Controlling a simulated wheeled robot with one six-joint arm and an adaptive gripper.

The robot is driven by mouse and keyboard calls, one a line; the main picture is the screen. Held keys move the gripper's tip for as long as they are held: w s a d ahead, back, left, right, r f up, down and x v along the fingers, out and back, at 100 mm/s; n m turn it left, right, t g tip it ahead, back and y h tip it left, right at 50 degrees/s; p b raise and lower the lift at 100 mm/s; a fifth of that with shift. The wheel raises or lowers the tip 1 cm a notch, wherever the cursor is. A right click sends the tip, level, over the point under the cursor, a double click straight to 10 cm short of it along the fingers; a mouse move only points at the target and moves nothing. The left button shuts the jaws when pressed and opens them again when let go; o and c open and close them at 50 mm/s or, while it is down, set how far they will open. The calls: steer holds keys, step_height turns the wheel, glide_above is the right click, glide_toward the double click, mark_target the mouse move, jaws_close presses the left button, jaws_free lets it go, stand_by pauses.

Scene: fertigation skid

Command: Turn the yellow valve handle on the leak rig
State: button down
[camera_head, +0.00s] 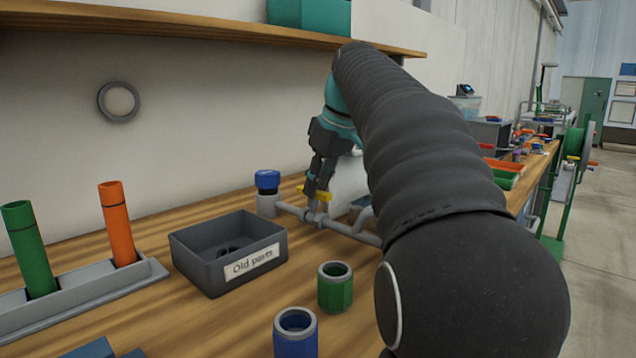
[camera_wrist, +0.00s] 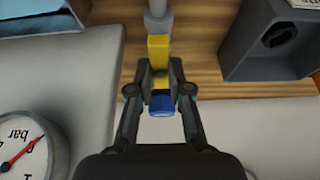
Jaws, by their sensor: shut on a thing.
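The yellow valve handle (camera_head: 325,195) sits on the grey pipe of the leak rig (camera_head: 345,229) on the wooden bench. My gripper (camera_head: 318,192) reaches down to the handle from above. In the wrist view my gripper (camera_wrist: 159,90) has its two fingers closed on the yellow handle (camera_wrist: 158,48), one on each side. The handle runs up the picture from between the fingertips toward the grey pipe (camera_wrist: 157,15). A blue piece (camera_wrist: 161,105) shows just below the fingertips there. My arm hides the right part of the rig in the head view.
A grey box labelled "Old parts" (camera_head: 200,247) stands left of the rig. A blue-capped fitting (camera_head: 267,182) is at the pipe's left end. Green (camera_head: 335,290) and blue (camera_head: 295,335) cylinders stand in front. A gauge (camera_wrist: 25,150) shows at lower left in the wrist view.

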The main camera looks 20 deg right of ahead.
stand_by(0.4)
steer(key=c, duration=1.1)
jaws_free()
steer(key=v, duration=1.2)
